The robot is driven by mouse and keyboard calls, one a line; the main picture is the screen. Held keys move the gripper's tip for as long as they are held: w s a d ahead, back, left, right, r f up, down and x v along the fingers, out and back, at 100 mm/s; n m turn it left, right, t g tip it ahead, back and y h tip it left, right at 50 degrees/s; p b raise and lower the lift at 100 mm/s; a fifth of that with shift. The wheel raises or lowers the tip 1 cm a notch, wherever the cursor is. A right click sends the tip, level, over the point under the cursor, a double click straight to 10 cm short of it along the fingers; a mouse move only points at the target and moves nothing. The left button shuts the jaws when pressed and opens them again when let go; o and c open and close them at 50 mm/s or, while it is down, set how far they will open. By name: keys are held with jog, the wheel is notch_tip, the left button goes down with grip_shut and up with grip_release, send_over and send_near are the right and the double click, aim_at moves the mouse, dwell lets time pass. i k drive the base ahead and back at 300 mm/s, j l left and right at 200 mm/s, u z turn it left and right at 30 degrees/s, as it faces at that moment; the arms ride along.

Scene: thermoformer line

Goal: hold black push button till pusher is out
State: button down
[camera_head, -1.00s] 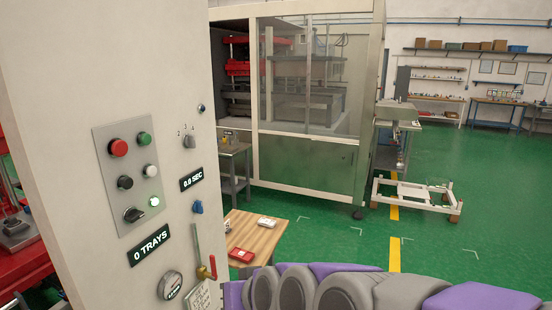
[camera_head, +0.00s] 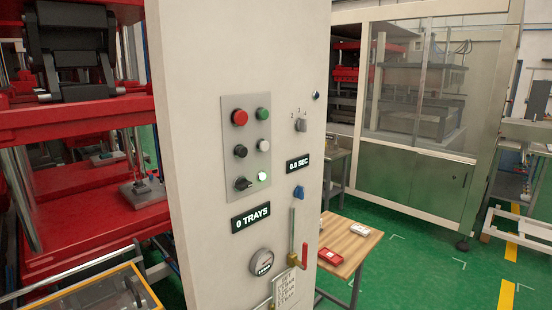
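The black push button (camera_head: 240,151) is on a grey control panel (camera_head: 232,197) on a white cabinet (camera_head: 185,120), left of a white button (camera_head: 263,145) and below a red button (camera_head: 239,117). A green button (camera_head: 263,114) is at the panel's upper right. A black selector knob (camera_head: 243,184) and a lit white-green lamp (camera_head: 262,177) are below. No pusher can be made out for certain. My gripper is not in view, and nothing is seen touching the button.
A red press (camera_head: 80,170) stands left of the cabinet, with a yellow-edged frame (camera_head: 110,290) at lower left. A wooden table (camera_head: 350,240) and a glazed machine (camera_head: 415,100) are at right. A red-handled valve (camera_head: 299,258) sticks out low on the cabinet. Green floor is open at lower right.

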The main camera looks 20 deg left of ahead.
aim_at(243, 152)
jog(key=u, duration=1.2)
